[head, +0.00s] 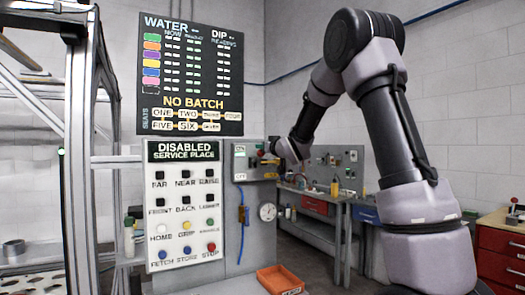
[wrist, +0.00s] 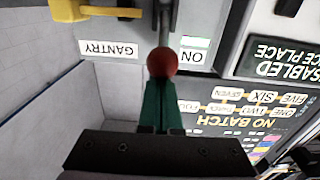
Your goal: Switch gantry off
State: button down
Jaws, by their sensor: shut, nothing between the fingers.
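The gantry switch is a grey box (head: 254,172) on the wall, right of the button panel. Its ON label (wrist: 194,56) and GANTRY label (wrist: 112,49) appear upside down in the wrist view. A grey lever (wrist: 165,20) ends in a red ball knob (wrist: 163,62), which lies beside the ON label. My gripper (wrist: 162,85) has green fingers, shut with nothing between them. The fingertips are right at the knob; I cannot tell whether they touch it. In the head view my wrist partly hides the lever.
The button panel (head: 184,242) reads DISABLED, SERVICE PLACE. A dark board (head: 191,75) above reads NO BATCH. A yellow part (wrist: 112,11) sits beside the lever. An orange bin (head: 280,279) is below, a workbench (head: 315,232) to the right, and a metal frame (head: 76,150) at left.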

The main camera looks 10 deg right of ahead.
jog(key=shift+w+f, duration=0.1)
jog(key=shift+f, duration=2.3)
jog(key=r+v, duration=0.1)
jog(key=v, duration=0.8)
jog(key=shift+r, duration=0.2)
jog(key=s+d+m+g+h, duration=0.2)
jog(key=s+d+m+h, duration=0.15)
jog(key=s, duration=0.35)
jog(key=s+d+m+g+h, duration=0.2)
jog(key=s+d, duration=0.2)
jog(key=s, duration=0.3)
jog(key=s+a+f+m+g+y, duration=0.1)
jog(key=s+f+g, duration=0.1)
jog(key=s, duration=0.9)
jog(key=s+a+f+m+g+y, duration=0.1)
jog(key=s+a+f+g, duration=0.1)
jog(key=s, duration=0.9)
jog(key=shift+f+g, duration=0.7)
jog(key=shift+g, duration=0.5)
